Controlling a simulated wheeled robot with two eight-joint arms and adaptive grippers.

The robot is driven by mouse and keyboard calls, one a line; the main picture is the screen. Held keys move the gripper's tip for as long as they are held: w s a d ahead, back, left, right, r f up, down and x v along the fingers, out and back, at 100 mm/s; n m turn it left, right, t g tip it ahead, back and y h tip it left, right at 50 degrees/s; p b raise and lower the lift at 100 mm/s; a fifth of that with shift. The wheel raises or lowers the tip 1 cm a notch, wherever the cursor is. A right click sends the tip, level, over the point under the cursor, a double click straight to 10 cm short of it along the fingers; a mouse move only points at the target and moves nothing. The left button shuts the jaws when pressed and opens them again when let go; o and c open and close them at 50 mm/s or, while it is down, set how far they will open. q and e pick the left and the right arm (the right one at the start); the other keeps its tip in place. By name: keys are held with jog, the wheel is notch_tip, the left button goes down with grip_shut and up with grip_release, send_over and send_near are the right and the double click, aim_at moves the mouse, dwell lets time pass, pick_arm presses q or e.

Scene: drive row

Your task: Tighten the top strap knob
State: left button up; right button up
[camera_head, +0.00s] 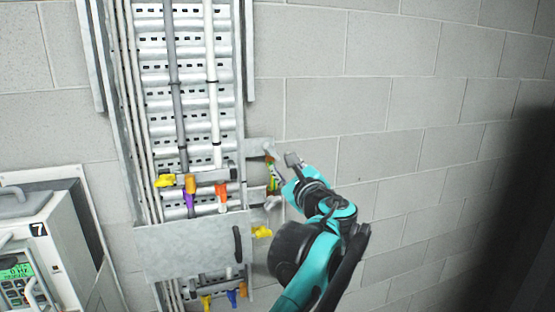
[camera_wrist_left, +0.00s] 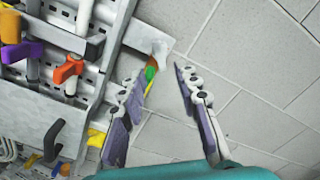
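The orange handle also shows in the left wrist view (camera_wrist_left: 70,68). I cannot tell which of them is the top strap knob. Another yellow knob (camera_head: 262,232) is at the cover plate's right edge. My left gripper (camera_wrist_left: 158,76) is open and empty at the ladder's right side. A green-yellow wire (camera_wrist_left: 151,72) appears between its fingertips, beyond them; contact is not visible. My right gripper is not in view.
A grey cover plate (camera_head: 160,252) with a black handle (camera_head: 238,244) crosses the ladder below. More coloured handles (camera_head: 231,297) hang under it. A white instrument (camera_head: 60,240) with a green display stands at the lower left. The block wall (camera_head: 400,120) on the right is clear.

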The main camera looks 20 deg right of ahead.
pick_arm(q)
jog(key=shift+s+d, duration=0.1)
jog(key=shift+s, duration=1.75)
